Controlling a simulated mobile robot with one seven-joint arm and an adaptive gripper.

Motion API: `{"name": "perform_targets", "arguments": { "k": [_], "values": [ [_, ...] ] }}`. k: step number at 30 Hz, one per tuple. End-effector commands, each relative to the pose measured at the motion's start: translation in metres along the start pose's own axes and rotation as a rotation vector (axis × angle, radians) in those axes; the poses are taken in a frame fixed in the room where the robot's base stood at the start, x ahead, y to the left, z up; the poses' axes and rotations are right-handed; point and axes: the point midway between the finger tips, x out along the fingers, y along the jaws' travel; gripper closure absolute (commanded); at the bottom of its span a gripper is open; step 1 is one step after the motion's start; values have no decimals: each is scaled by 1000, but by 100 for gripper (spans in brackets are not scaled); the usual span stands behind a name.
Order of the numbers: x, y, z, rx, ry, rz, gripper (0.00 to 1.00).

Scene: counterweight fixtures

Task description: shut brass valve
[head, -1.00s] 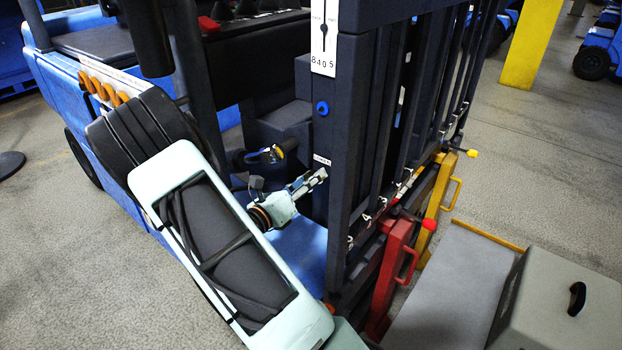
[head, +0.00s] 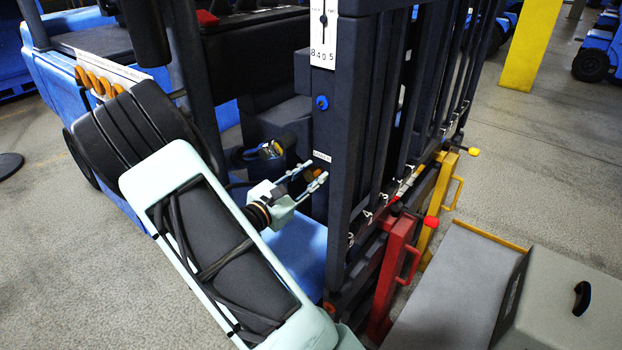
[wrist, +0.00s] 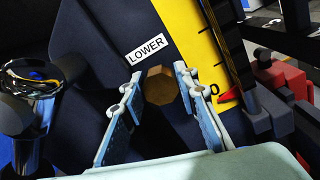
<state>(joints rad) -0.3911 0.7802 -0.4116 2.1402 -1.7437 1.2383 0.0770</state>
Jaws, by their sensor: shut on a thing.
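The brass valve, a faceted knob (wrist: 161,86), sits under a white LOWER label on a dark post in the wrist view. In the head view the knob (head: 314,173) shows as a small brownish spot below the label. My gripper (wrist: 157,78) has one pale blue finger on each side of the knob, and the fingertips hold it between them. In the head view my gripper (head: 317,173) reaches the left face of the post. The finger contact is too small to see there.
The LOWER label (wrist: 145,48) is just above the knob. A yellow scale (wrist: 195,45) with a red pointer (wrist: 229,101) is at right. A red frame (head: 397,262) and grey box (head: 560,300) stand right of the mast.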

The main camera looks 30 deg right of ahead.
Motion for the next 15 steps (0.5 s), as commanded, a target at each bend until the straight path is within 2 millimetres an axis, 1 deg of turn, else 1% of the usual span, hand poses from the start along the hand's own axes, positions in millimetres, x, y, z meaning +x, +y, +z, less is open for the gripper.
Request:
{"name": "perform_targets", "arguments": {
  "k": [1,6,15],
  "values": [
    [-1,-1,-3,31,2,0,96],
    [-1,-1,-2,122,2,0,96],
    [-1,-1,-1,200,3,0,96]
  ]
}}
